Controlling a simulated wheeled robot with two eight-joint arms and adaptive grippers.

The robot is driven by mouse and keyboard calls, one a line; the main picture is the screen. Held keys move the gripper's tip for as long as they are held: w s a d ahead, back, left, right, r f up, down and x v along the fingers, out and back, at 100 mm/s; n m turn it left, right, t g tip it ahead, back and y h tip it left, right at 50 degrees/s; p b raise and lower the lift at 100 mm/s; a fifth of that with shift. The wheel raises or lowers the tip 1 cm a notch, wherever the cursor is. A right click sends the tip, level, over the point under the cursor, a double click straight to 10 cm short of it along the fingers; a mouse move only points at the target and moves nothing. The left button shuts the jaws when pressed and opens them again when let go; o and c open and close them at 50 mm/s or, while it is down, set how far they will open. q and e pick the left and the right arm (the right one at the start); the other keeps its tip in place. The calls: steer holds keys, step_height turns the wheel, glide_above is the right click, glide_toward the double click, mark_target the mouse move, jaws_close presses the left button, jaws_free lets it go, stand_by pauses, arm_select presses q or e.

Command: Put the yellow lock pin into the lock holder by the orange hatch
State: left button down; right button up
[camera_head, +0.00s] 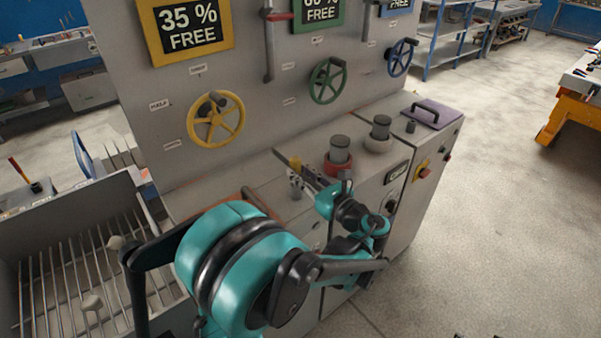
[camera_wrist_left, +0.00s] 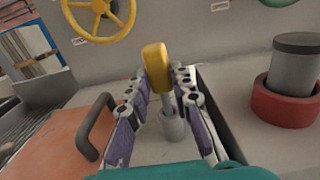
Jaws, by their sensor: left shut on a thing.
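The yellow lock pin (camera_wrist_left: 155,66) has a thick yellow handle and a thin grey shaft; its yellow top also shows in the head view (camera_head: 296,163). My left gripper (camera_wrist_left: 166,78) is shut on the pin, with a finger on each side; in the head view the gripper (camera_head: 299,178) is over the panel's ledge. The lock holder (camera_wrist_left: 173,127), a short grey cylinder, is right below the pin. The shaft's lower end meets the holder's mouth in the picture; I cannot tell how deep it is. The orange hatch (camera_wrist_left: 48,142) with its dark handle lies left of the holder.
A red-ringed grey knob (camera_wrist_left: 292,68) stands right of the gripper. The yellow valve wheel (camera_head: 216,120) is on the wall behind. A second grey knob (camera_head: 381,128) and a purple plate with a handle (camera_head: 428,114) are farther right. A slatted bin (camera_head: 60,275) is left.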

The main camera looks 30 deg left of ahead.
arm_select(q)
steer(key=shift+f+b, duration=1.35)
steer(key=shift+f, duration=0.4)
steer(key=c, duration=1.3)
jaws_free()
steer(key=shift+o, duration=0.2)
steer(key=shift+d, duration=0.1)
steer(key=v, duration=1.1)
steer(key=shift+s+d, duration=0.15)
steer(key=shift+d, duration=0.2)
steer(key=shift+f, duration=0.1)
